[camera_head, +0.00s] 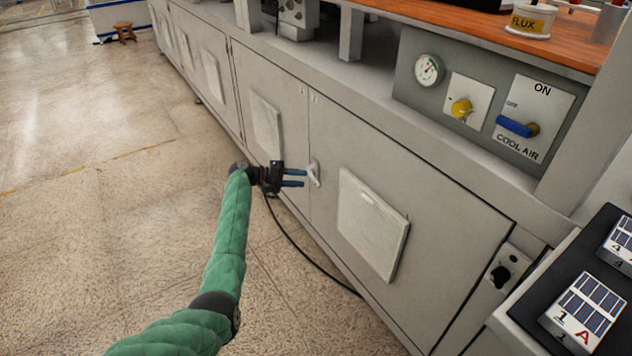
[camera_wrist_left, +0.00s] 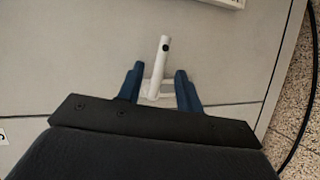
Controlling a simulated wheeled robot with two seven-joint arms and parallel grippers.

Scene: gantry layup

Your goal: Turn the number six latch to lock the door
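A small white latch handle (camera_head: 314,173) sits at the seam on the left edge of a grey cabinet door (camera_head: 432,255). My left gripper (camera_head: 304,178) points at the latch from the left, with its two blue fingers apart. In the left wrist view the white latch (camera_wrist_left: 159,70) stands between the two open fingers (camera_wrist_left: 157,82), with a gap on each side. The latch crosses near the door seam and lies slightly tilted. No number six label is readable. My right gripper is not in view.
A blue-handled COOL AIR switch (camera_head: 518,126), a yellow knob (camera_head: 461,108) and a gauge (camera_head: 428,69) are on the panel above. A black knob (camera_head: 501,276) and a dark tray (camera_head: 540,306) with marked blocks stand at right.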

